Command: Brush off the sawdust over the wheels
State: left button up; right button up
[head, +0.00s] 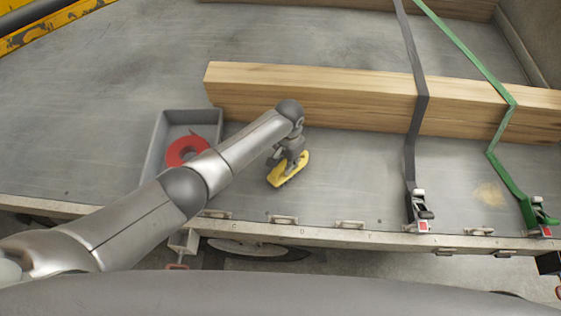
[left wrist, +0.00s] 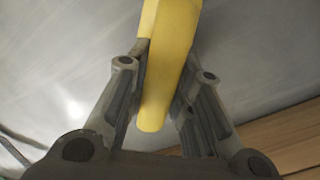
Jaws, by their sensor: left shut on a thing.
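A yellow brush (head: 288,170) is in my left gripper (head: 290,153), over the grey trailer bed near its front edge. In the left wrist view the two fingers (left wrist: 160,95) close on the brush's yellow handle (left wrist: 168,60) from both sides. I cannot tell whether its underside touches the bed. A pale tan patch that looks like sawdust (head: 490,193) lies on the bed at the right, between the grey strap and the green strap. A wheel (head: 258,248) shows partly below the bed's front edge. My right gripper is not in view.
Long timber beams (head: 330,95) lie behind. A grey strap (head: 410,130) and a green strap (head: 500,125) run down to ratchets at the front edge.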

pick_arm(q)
jog(key=shift+a+p, duration=0.6)
jog(key=shift+a, duration=0.25)
jog(key=shift+s+a+f+p, duration=0.15)
jog(key=shift+a+p, duration=0.1)
jog(key=shift+a, duration=0.45)
jog(key=shift+w+a+f+p, duration=0.15)
jog(key=shift+a+p, duration=0.1)
jog(key=shift+a, duration=0.4)
jog(key=shift+s+a+p, duration=0.15)
jog(key=shift+a+p, duration=0.55)
jog(key=shift+a, duration=0.7)
jog(key=shift+a+r+p, duration=0.2)
jog(key=shift+a+p, duration=0.65)
jog(key=shift+a, duration=1.25)
jog(key=shift+w+a+r+p, duration=0.1)
jog(key=shift+w+a+p, duration=0.1)
jog(key=shift+a, duration=0.45)
jog(key=shift+w+a+p, duration=0.1)
jog(key=shift+a+p, duration=0.05)
jog(key=shift+a, duration=0.55)
jog(key=shift+w+a+r+p, duration=0.1)
jog(key=shift+a+p, duration=0.1)
jog(key=shift+a, duration=0.45)
jog(key=shift+d, duration=0.1)
notch_tip(320, 180, up, 6)
jog(key=p, duration=0.6)
